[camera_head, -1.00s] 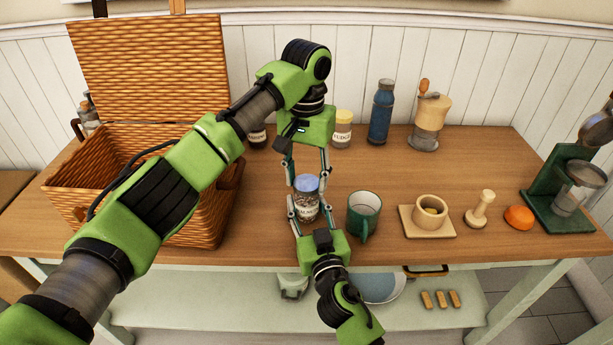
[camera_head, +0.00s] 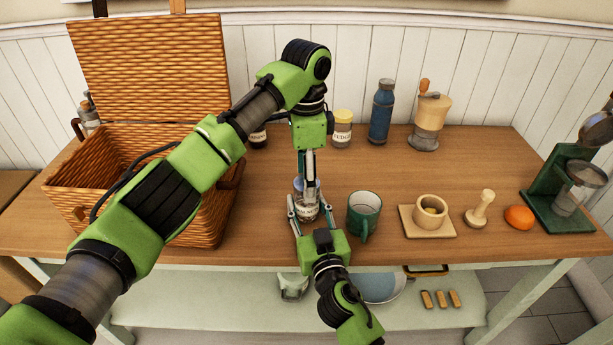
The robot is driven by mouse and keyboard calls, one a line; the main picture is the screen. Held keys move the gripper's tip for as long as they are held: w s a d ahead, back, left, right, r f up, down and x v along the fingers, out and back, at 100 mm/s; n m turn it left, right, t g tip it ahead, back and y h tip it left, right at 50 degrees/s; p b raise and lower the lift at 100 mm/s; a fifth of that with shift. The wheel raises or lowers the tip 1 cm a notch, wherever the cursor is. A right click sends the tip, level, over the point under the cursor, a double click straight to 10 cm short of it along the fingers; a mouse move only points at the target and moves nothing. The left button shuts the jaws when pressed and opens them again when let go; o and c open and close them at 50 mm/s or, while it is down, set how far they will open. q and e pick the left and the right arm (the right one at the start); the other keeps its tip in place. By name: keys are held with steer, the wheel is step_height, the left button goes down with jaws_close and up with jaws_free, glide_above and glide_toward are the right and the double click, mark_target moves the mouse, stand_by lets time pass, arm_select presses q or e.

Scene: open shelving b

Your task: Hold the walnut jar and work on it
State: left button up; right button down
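The walnut jar (camera_head: 305,213) is a small clear jar with a white label and a blue lid (camera_head: 298,184). It stands upright near the front of the table, left of the green mug. My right gripper (camera_head: 307,207) reaches in from the front edge, with one finger on each side of the jar's body. My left gripper (camera_head: 310,186) points down from above at the lid. Its fingers are seen nearly edge-on, one in front of the other, and cover much of the lid; the far fingertip is hidden.
An open wicker basket (camera_head: 212,215) stands close on the left. The green mug (camera_head: 364,213) is just right of the jar, then a wooden mortar (camera_head: 431,212) on a board. A yellow-lidded jar (camera_head: 342,130), blue bottle (camera_head: 381,112) and grinder (camera_head: 428,122) stand behind.

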arm_select(q)
steer(key=shift+r, duration=2.25)
steer(key=shift+c, duration=0.4)
step_height(320, 180, up, 2)
steer(key=n, duration=0.8)
steer(key=r+n, duration=0.1)
steer(key=n, duration=0.3)
steer(key=shift+r, duration=0.25)
steer(key=shift+f, duration=4)
